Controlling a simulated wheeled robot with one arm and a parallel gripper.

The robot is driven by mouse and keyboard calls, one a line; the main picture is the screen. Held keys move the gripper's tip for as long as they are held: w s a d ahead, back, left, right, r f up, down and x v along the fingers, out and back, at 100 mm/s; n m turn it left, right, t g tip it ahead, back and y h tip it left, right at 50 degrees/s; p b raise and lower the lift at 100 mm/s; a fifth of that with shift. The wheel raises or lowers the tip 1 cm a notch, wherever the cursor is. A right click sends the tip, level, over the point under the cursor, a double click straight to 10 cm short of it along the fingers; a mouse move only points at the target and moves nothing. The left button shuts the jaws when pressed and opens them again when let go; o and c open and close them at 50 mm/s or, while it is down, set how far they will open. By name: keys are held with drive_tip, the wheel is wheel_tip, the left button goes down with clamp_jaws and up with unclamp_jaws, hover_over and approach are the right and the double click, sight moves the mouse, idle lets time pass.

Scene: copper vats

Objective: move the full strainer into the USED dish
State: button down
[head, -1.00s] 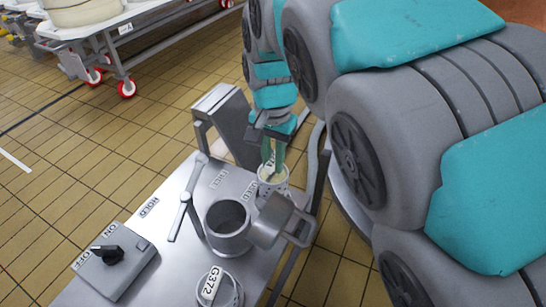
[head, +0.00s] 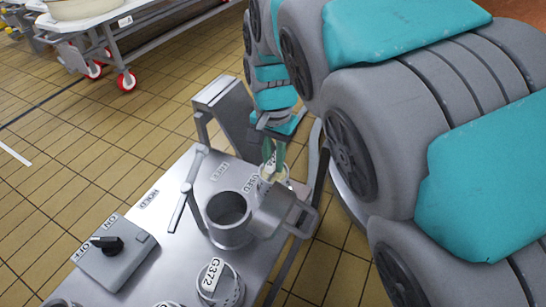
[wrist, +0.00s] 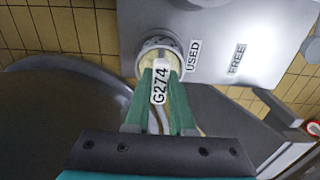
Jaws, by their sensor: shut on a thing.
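My gripper (wrist: 160,72) has green fingers that are shut on the tag of the strainer marked G274 (wrist: 160,88). In the wrist view the strainer's round, pale metal rim and yellowish contents (wrist: 152,56) show just beyond the fingertips, beside the USED label (wrist: 194,56). In the head view my gripper (head: 273,153) points down at the far right edge of the steel table (head: 168,205), by the USED label (head: 249,184). The strainer (head: 268,178) is partly hidden there. I cannot separate the USED dish from the strainer, or tell whether the strainer rests in it.
A grey cylindrical vessel (head: 228,236) with an opened lid (head: 272,212) stands just in front of the strainer. Another strainer tagged G372 (head: 218,284) sits nearer. A switch box (head: 115,255) is at left. The FREE label (wrist: 236,58) marks a bare spot.

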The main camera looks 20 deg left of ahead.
drive_tip(key=shift+f, duration=0.6)
idle(0.6)
drive_tip(key=c, duration=0.7)
unclamp_jaws()
